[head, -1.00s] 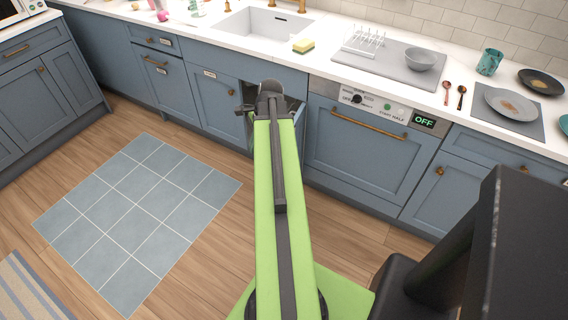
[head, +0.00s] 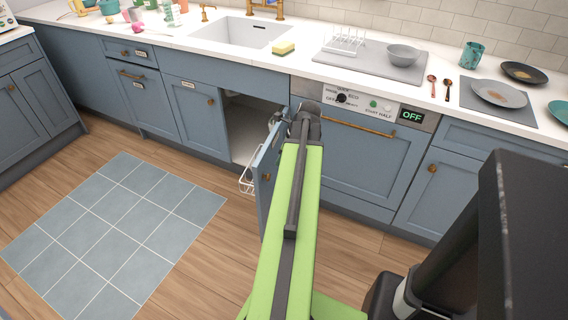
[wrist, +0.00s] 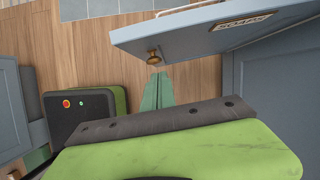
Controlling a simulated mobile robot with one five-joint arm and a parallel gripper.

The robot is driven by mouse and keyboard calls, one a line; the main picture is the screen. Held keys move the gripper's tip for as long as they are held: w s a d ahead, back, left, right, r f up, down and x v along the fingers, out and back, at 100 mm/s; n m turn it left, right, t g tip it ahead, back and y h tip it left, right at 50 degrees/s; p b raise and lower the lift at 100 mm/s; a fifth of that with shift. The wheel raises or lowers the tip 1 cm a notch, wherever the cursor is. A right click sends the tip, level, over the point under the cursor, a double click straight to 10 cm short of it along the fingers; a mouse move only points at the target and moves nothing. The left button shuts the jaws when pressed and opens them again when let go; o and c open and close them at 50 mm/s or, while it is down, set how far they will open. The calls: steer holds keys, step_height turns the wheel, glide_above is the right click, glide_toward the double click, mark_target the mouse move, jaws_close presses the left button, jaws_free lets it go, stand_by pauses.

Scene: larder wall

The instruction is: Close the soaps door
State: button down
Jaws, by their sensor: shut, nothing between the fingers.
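The soaps door (head: 268,178) is a blue cabinet door under the right end of the sink. It stands swung open, hinged on its right side by the dishwasher. In the wrist view the door (wrist: 205,32) crosses the top, with a brass knob (wrist: 153,57) and a label (wrist: 243,21) too blurred to read surely. My gripper (wrist: 158,82) is shut and empty, its pale green fingers just below the knob in that view; I cannot tell whether they touch the door. In the head view my arm hides the fingers and part of the door.
The open cabinet (head: 245,125) shows a pale inside and a white wire rack (head: 248,183) by the door. The dishwasher (head: 360,160) is closed, right of the door. Wooden floor and a tiled patch (head: 110,235) are clear on the left.

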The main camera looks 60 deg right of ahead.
mark_target(266, 176)
steer(key=w, duration=0.1)
steer(key=w+f, duration=0.1)
steer(key=w, duration=0.2)
steer(key=shift+w+a+f, duration=0.35)
